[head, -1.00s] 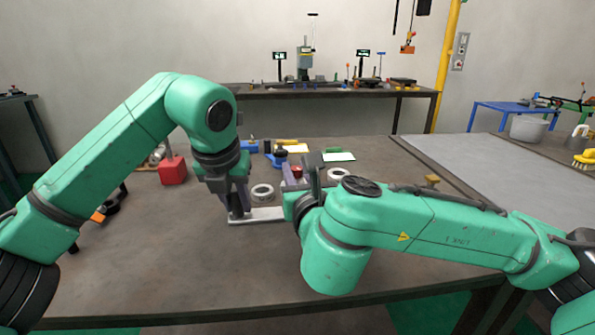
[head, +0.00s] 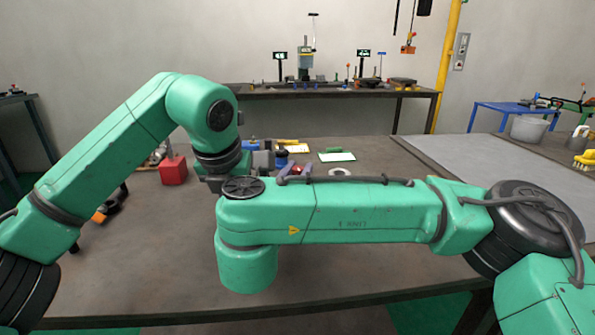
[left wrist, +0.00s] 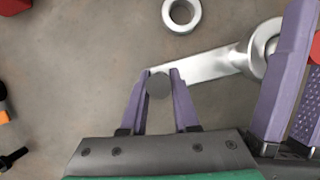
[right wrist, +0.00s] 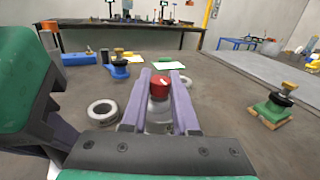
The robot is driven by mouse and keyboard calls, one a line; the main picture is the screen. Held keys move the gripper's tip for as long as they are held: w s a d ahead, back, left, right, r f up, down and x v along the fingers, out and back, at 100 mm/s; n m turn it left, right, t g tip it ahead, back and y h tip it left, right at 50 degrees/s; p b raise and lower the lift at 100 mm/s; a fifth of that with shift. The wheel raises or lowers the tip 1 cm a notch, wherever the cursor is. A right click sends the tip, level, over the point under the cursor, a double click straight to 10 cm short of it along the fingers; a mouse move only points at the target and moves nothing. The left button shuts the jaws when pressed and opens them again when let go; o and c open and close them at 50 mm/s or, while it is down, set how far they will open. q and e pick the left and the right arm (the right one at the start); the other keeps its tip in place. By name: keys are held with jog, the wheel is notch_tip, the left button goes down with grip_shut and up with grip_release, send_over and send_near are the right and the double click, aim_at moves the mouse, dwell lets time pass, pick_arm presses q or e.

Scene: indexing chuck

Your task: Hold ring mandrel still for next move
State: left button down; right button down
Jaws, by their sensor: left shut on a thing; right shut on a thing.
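My left gripper (left wrist: 159,88) is shut on a dark grey round end of a flat silver bar (left wrist: 208,64). The bar's far end carries a ring-shaped boss. My right gripper (right wrist: 156,105) is shut on an upright silver piece with a red top (right wrist: 160,85), which may be the ring mandrel. In the left wrist view its purple fingers (left wrist: 300,75) stand at the right, close beside the boss. In the head view parts of the right gripper (head: 294,172) show behind my right arm, which hides the bar and the left fingers.
A loose silver ring (left wrist: 182,13) lies on the table, and a pale ring (head: 340,172) shows beyond my right arm. A red block (head: 173,170) stands at the left. A green block with a black knob (right wrist: 272,107) is at the right.

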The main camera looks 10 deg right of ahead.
jog(key=shift+f, duration=0.1)
jog(key=c, duration=0.7)
grip_release()
jog(key=v, duration=1.2)
